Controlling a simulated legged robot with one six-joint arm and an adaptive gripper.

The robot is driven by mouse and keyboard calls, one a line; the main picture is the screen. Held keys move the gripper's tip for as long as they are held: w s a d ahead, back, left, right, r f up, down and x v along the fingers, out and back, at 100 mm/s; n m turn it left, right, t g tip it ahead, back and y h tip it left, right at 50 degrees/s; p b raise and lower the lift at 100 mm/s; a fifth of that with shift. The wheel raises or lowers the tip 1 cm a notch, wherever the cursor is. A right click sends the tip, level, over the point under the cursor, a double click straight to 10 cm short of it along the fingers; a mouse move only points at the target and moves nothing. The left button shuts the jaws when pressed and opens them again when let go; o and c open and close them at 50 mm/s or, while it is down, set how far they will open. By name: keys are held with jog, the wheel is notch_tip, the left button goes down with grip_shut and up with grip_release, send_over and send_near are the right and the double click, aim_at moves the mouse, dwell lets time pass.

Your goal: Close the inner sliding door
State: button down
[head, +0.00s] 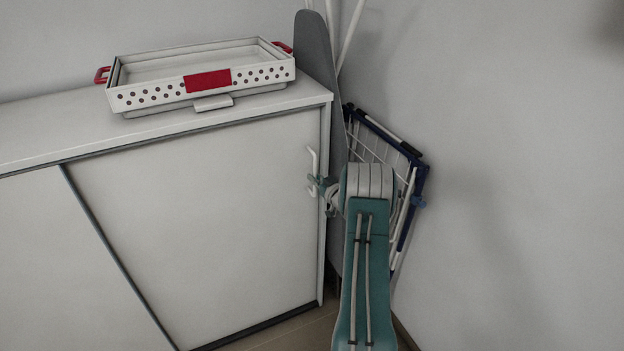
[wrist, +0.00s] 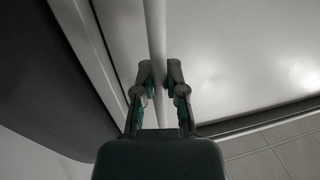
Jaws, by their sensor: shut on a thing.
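A white cabinet (head: 225,117) stands at the left with two sliding panels. The right panel (head: 205,215) reaches close to the cabinet's right side, and a dark slanting edge separates it from the left panel (head: 60,265). I cannot tell which panel is the inner door. A thin white bar handle (head: 313,160) stands at the right panel's right edge. My gripper (head: 318,185) is at this handle. In the wrist view my gripper (wrist: 160,74) is shut on the handle (wrist: 156,35), one finger on each side. The handle's lower part is hidden.
A white perforated tray (head: 245,78) with red handles sits on the cabinet top. A grey ironing board (head: 314,50) and a blue-framed drying rack (head: 412,165) lean beside the cabinet, close to my arm. The wall at the right is bare.

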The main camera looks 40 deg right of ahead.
jog(key=shift+d+r, duration=0.15)
jog(key=shift+d, duration=0.05)
jog(key=c, duration=0.7)
grip_release()
jog(key=shift+d, duration=0.1)
jog(key=shift+c, duration=0.2)
jog(key=shift+o, duration=0.3)
jog(key=shift+d, duration=0.15)
jog(key=s+a, duration=0.1)
jog(key=s, duration=1.1)
jog(key=shift+a+f, duration=0.2)
jog(key=shift+f, duration=0.05)
